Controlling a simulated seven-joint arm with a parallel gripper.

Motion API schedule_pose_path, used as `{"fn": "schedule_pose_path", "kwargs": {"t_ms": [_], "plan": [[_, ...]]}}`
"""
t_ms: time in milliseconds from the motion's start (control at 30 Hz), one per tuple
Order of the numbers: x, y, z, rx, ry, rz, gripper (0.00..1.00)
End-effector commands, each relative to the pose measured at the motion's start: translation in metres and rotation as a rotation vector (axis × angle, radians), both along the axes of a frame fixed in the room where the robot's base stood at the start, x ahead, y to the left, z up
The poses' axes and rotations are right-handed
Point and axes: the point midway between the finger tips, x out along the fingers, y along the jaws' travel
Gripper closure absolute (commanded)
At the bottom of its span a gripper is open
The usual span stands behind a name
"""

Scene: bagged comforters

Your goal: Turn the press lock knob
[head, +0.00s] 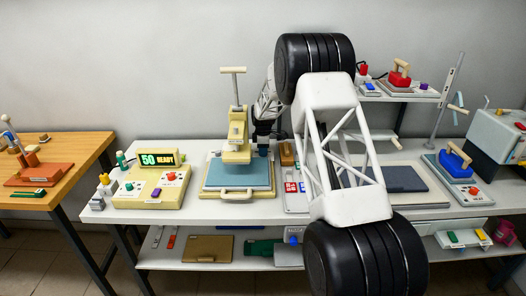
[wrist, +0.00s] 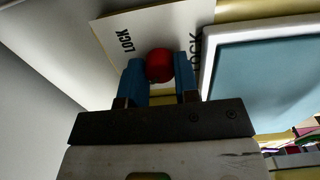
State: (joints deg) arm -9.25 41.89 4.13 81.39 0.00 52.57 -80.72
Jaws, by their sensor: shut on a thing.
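In the head view the cream press (head: 237,150) stands on the white table with a T-shaped handle (head: 233,71) on top. My gripper (head: 263,150) is just right of the press there. The knob cannot be made out in the head view. A second LOCK word beside the right finger is partly covered.
The press's blue pad (head: 226,178) lies in front; a blue panel (wrist: 262,75) shows in the wrist view. A cream control box (head: 150,187) with a display reading 50 READY stands to the left. My arm covers much of the table right of the press.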

Motion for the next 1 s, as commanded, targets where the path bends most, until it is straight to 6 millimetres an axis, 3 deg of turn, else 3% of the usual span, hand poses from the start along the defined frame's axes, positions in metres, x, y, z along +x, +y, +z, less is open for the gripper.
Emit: {"fn": "schedule_pose_path", "kwargs": {"t_ms": [467,1000], "plan": [[-0.0005,-0.0003,-0.0004,0.000,0.001,-0.129,0.95],[-0.0007,-0.0009,-0.0009,-0.001,0.002,-0.592,0.95]]}}
